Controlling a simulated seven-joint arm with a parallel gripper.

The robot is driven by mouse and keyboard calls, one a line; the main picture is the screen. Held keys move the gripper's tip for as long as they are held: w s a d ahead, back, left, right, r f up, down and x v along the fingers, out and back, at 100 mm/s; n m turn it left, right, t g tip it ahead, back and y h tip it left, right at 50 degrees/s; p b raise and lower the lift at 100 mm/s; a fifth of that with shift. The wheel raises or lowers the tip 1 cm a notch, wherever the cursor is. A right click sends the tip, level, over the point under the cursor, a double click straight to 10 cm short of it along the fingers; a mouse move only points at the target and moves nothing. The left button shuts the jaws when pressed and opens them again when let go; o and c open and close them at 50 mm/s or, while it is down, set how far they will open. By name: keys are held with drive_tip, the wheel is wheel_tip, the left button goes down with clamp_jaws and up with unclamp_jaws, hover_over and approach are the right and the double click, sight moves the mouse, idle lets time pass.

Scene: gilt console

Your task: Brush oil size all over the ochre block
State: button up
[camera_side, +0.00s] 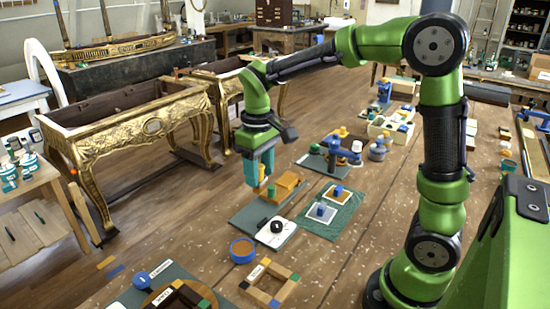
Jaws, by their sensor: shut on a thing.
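The ochre block (289,186) lies on a grey-green board (247,217) near the middle of the side view. My gripper (259,183), with teal fingers, points down just left of the block and hides part of its left side. It is shut on a thin thing that looks like the brush, mostly hidden between the fingers, with an orange bit showing. A small green piece (271,191) shows beside the fingers. I cannot tell whether the brush touches the block, or whether any oil size is on it.
A blue-rimmed pot (243,250) and a wooden frame (287,297) are nearer. A green mat (346,219) with small blocks lies right. Gilt consoles (130,130) stand left.

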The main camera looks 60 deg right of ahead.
drive_tip(key=w+d+f, duration=0.2)
drive_tip(key=w+d, duration=0.1)
drive_tip(key=d, duration=0.6)
drive_tip(key=w+d+f, duration=0.3)
drive_tip(key=w+d, duration=0.1)
drive_tip(key=d, duration=0.5)
drive_tip(key=shift+w+d+f, duration=0.15)
drive_tip(key=shift+w+d, duration=0.05)
drive_tip(key=shift+d, duration=0.2)
drive_tip(key=shift+f, duration=0.1)
